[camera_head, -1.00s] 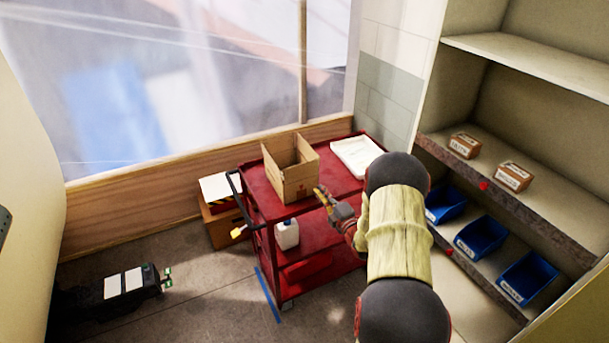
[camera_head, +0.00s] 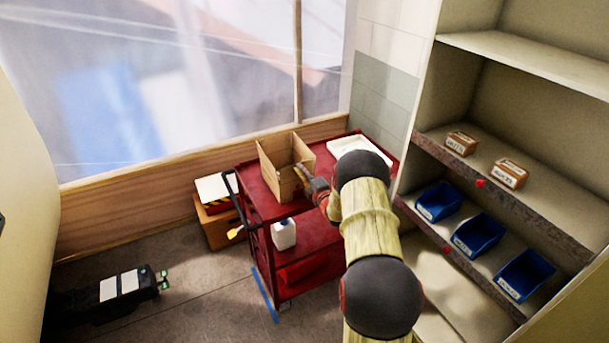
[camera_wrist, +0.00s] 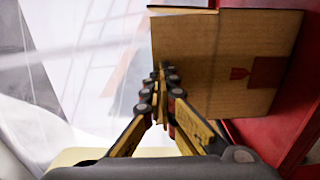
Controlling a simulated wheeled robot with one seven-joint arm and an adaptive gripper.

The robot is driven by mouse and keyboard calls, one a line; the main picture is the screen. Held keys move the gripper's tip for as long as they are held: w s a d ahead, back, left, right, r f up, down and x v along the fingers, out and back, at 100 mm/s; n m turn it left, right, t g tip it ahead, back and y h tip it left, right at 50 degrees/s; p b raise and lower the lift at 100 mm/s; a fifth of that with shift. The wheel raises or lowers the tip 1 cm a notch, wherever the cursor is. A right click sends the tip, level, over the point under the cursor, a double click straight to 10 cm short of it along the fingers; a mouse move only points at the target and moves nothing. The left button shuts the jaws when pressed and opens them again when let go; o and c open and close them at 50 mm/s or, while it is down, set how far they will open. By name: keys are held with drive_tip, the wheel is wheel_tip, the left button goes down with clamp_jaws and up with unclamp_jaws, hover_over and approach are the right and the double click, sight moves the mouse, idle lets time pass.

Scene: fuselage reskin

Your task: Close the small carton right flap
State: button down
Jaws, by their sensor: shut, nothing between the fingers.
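The small carton (camera_head: 286,178) is a brown cardboard box with its top open, standing on the top shelf of a red cart (camera_head: 258,192). A tall panel rises along its left side in the head view. In the wrist view a carton wall (camera_wrist: 232,62) with a dark red mark fills the upper right. My gripper (camera_head: 300,172) is at the carton's right front side, its fingers shut and empty. In the wrist view the fingertips (camera_wrist: 160,75) overlap the carton's edge. I cannot tell whether they touch it.
A white tray (camera_head: 345,148) lies behind my arm on the cart. A white jug (camera_head: 284,234) stands on the lower shelf. Shelving with blue bins (camera_head: 479,236) and small cartons (camera_head: 509,174) is at the right. A cardboard box (camera_head: 218,226) sits on the floor left of the cart.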

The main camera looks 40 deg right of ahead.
drive_tip(key=shift+w+r, duration=0.1)
drive_tip(key=shift+r, duration=0.05)
idle(0.3)
drive_tip(key=shift+w+g+y+p, duration=0.15)
drive_tip(key=shift+g+y+p, duration=0.15)
